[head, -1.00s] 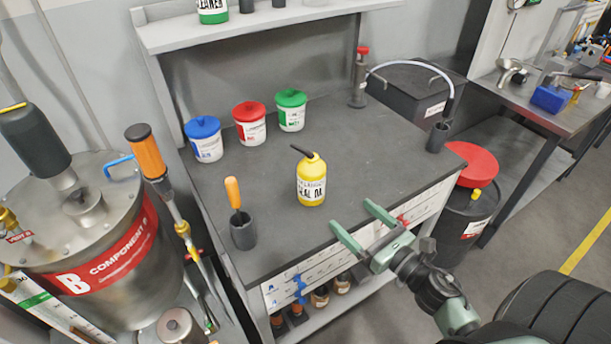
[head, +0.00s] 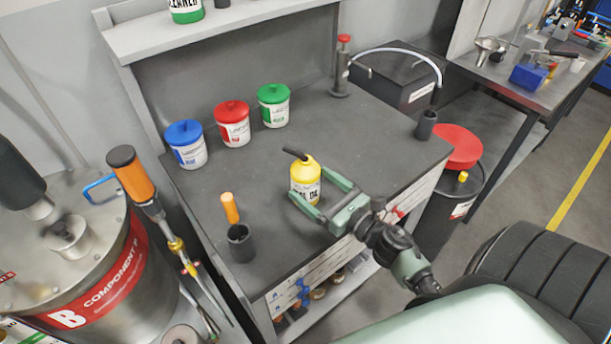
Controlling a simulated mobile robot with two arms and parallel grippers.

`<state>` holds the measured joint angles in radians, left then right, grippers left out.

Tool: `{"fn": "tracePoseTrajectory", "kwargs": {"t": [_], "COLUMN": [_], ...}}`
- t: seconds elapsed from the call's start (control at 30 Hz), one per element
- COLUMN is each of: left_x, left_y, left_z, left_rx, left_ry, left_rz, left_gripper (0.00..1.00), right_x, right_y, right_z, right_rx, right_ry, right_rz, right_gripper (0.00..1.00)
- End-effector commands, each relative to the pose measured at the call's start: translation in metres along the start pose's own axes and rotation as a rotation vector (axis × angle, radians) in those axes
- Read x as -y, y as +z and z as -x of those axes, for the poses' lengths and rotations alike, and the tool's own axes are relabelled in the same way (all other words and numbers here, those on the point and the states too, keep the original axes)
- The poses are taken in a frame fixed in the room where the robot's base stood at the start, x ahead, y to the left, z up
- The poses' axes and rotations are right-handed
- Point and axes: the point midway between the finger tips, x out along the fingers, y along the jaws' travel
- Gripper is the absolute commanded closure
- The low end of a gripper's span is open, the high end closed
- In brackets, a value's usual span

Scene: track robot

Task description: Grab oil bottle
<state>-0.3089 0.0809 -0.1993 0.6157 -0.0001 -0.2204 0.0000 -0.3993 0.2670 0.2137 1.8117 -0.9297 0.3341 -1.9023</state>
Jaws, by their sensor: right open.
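The yellow oil bottle (head: 305,180) with a black angled spout stands upright on the dark workbench (head: 375,150), near its front middle. My right gripper (head: 321,192) comes in from the lower right with its jaws open. One finger shows to the right of the bottle and the other at its lower left, so the bottle appears between them. I cannot tell whether either finger touches it. My left gripper does not show.
Blue-lidded (head: 186,144), red-lidded (head: 232,124) and green-lidded (head: 274,105) tubs stand behind the bottle. A black cup (head: 241,243) with an orange-handled tool is at the front left. Another black cup (head: 426,125) stands at the right corner. The bench between is clear.

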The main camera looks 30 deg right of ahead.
Motion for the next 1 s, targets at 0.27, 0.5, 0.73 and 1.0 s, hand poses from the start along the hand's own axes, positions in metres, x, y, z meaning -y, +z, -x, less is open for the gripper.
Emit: {"fn": "tracePoseTrajectory", "kwargs": {"t": [0.27, 0.5, 0.73, 1.0], "left_x": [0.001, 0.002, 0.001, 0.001], "left_y": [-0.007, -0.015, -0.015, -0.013], "left_z": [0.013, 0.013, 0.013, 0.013], "left_rx": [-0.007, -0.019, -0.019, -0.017], "left_ry": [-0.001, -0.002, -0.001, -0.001], "left_rz": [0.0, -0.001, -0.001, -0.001], "left_gripper": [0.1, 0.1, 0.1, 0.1], "right_x": [-0.001, -0.002, -0.001, -0.001], "right_y": [0.003, 0.002, 0.002, 0.004], "right_z": [-0.029, -0.029, -0.029, -0.029], "right_rx": [0.001, 0.001, 0.001, 0.004], "right_ry": [0.0, 0.0, 0.0, 0.001], "right_rz": [-0.001, -0.001, -0.001, 0.0], "right_gripper": [0.11, 0.22, 0.86, 1.0]}}
